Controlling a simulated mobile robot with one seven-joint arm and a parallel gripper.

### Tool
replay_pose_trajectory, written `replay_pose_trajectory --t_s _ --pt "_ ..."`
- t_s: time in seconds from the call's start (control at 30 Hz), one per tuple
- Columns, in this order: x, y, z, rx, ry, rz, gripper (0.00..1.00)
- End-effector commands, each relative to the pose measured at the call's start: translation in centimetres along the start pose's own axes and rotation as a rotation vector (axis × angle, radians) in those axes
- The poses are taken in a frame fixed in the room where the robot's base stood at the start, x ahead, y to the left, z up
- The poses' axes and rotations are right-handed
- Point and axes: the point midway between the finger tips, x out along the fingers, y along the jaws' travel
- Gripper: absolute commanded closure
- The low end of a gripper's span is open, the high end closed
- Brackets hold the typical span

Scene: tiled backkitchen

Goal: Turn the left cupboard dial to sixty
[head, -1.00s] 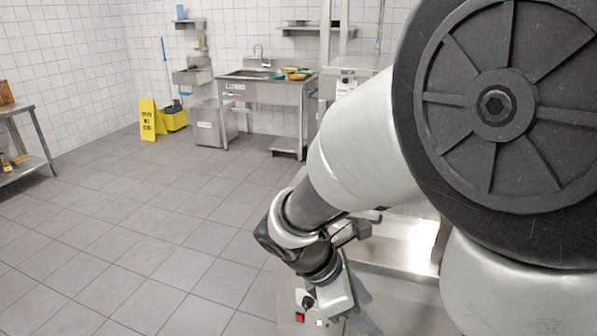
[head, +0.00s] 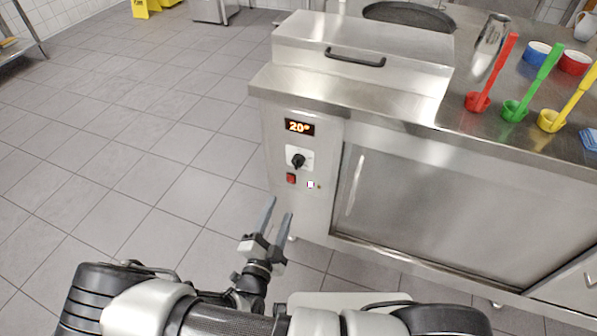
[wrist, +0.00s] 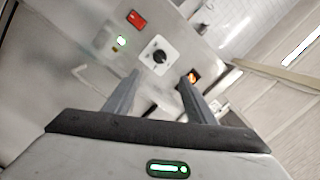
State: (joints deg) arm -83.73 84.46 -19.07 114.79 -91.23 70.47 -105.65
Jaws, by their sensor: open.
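The cupboard dial (head: 298,161) is a black knob on a white plate, on the left front panel of the steel cupboard (head: 360,105). The display (head: 299,127) above it glows orange and reads 20°. My gripper (head: 279,207) is open and empty, below and a little left of the dial, apart from the panel. In the wrist view the dial (wrist: 159,57) shows ahead, beyond and between the two fingers (wrist: 157,88). The lit display (wrist: 193,77) shows there near the right fingertip.
A red switch (head: 291,178) and a small lit button (head: 311,185) sit below the dial. A steel door (head: 430,195) is right of the panel. Red, green (head: 515,108) and yellow ladles stand on the worktop. Open tiled floor (head: 150,170) lies to the left.

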Motion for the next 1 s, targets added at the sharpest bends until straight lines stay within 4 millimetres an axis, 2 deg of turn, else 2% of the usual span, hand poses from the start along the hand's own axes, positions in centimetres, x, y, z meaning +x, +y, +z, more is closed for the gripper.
replay_pose_trajectory --t_s 0.17,0.7,0.9,1.0 --pt "2.1 0.1 0.0 -0.003 0.002 -0.001 0.5" --pt "13.6 0.3 0.0 0.002 0.004 0.002 0.5" --pt "16.3 0.2 -0.1 0.001 0.002 0.002 0.5" --pt "16.9 0.1 -0.1 0.001 0.002 0.003 0.5"
